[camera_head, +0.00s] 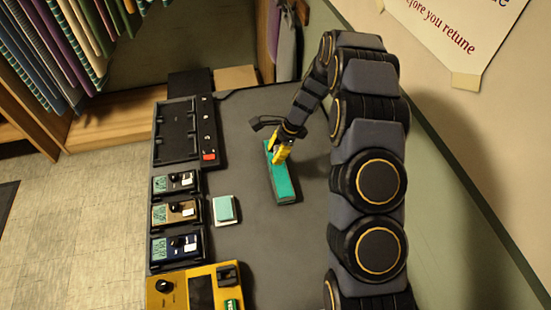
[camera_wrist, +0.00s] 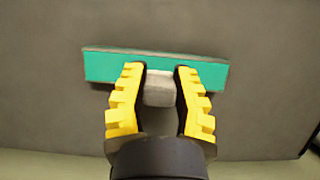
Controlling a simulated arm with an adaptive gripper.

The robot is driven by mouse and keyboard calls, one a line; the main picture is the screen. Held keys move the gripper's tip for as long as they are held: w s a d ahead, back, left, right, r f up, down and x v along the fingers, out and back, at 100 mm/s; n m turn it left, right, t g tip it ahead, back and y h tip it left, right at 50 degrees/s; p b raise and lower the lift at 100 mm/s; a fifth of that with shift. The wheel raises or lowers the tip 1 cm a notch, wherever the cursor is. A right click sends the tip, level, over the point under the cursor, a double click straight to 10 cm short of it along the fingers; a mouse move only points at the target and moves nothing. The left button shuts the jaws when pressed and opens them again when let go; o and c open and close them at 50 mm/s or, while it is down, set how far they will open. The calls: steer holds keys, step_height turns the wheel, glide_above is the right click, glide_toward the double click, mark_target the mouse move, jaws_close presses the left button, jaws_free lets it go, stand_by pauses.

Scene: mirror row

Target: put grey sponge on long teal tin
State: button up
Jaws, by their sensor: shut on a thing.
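The long teal tin (camera_head: 284,183) lies flat on the dark grey table, and my gripper (camera_head: 279,151) is at its far end in the head view. In the wrist view, the long teal tin (camera_wrist: 105,67) stretches crosswise just beyond my yellow fingertips (camera_wrist: 161,70). The grey sponge (camera_wrist: 159,93) is a small pale block between my fingers, which are shut on it. It overlaps the tin's near edge in that view; I cannot tell whether it touches the tin. In the head view the fingers mostly hide the sponge.
A small block with a pale teal top (camera_head: 225,209) lies left of the long tin. Several small devices with dials (camera_head: 174,214) line the table's left edge, with a black tray (camera_head: 176,132) behind and a yellow device (camera_head: 190,291) in front. The table right of the tin is clear.

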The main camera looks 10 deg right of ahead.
steer(key=shift+f, duration=1.55)
steer(key=shift+f, duration=0.2)
steer(key=o, duration=0.8)
steer(key=v, duration=1.2)
steer(key=s+a+r+n, duration=0.4)
steer(key=s+r+n, duration=0.1)
steer(key=s+r, duration=0.25)
steer(key=s+r+n+h, duration=0.1)
steer(key=s+n, duration=0.3)
steer(key=s, duration=0.4)
steer(key=s+a+r+n+g+h, duration=0.1)
steer(key=s+r+n, duration=0.3)
steer(key=s, duration=0.5)
steer(key=s+r+n+h, duration=0.2)
steer(key=s+n, duration=0.3)
steer(key=s, duration=0.4)
steer(key=shift+a+r+g+h, duration=0.3)
steer(key=shift+a+r+h, duration=0.1)
steer(key=shift+r, duration=0.15)
